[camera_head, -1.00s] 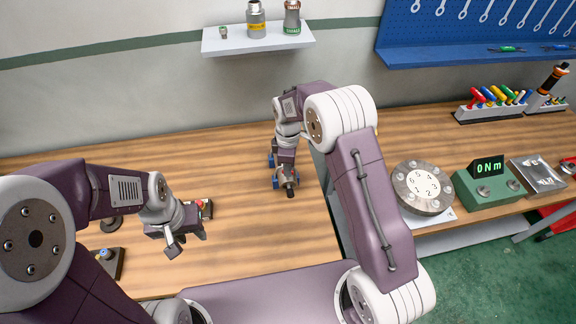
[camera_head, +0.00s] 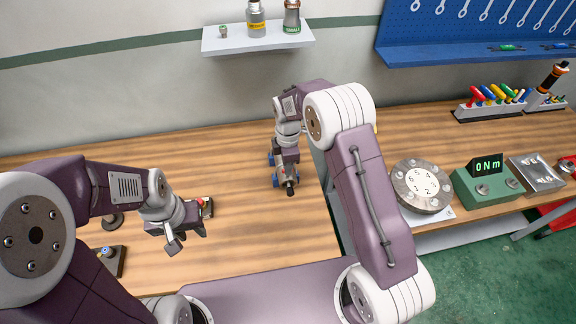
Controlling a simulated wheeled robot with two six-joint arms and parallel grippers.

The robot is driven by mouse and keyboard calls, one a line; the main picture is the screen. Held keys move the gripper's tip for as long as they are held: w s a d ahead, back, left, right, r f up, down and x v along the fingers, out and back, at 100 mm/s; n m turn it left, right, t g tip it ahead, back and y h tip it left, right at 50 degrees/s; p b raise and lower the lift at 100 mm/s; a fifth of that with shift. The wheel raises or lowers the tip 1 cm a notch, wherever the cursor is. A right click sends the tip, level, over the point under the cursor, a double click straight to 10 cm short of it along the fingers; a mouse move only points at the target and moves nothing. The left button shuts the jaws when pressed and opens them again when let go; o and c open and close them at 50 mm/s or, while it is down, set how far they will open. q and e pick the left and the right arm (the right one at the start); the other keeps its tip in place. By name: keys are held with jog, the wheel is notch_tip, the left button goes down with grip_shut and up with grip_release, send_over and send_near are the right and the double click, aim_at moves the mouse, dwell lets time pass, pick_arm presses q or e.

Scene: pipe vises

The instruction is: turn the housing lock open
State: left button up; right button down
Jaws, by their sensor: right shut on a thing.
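My right gripper (camera_head: 290,183) points down over the wooden bench and is shut on a small dark part (camera_head: 290,190). Blue pieces of a vise or holder (camera_head: 272,159) show at the left side of this gripper. The housing and its lock are mostly hidden behind my right wrist, so I cannot tell how far the lock is turned.
A dark fixture (camera_head: 110,262) is at the left. A numbered round plate (camera_head: 422,186) and a green torque display (camera_head: 488,182) stand at the right. The middle of the bench (camera_head: 265,240) is clear.

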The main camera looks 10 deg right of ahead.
jog(key=c, duration=1.5)
grip_release()
jog(key=shift+a, duration=0.1)
jog(key=shift+w+r, duration=0.1)
jog(key=shift+r, duration=0.3)
notch_tip(320, 180, up, 8)
jog(key=shift+r+b, duration=0.15)
jog(key=shift+b, duration=0.6)
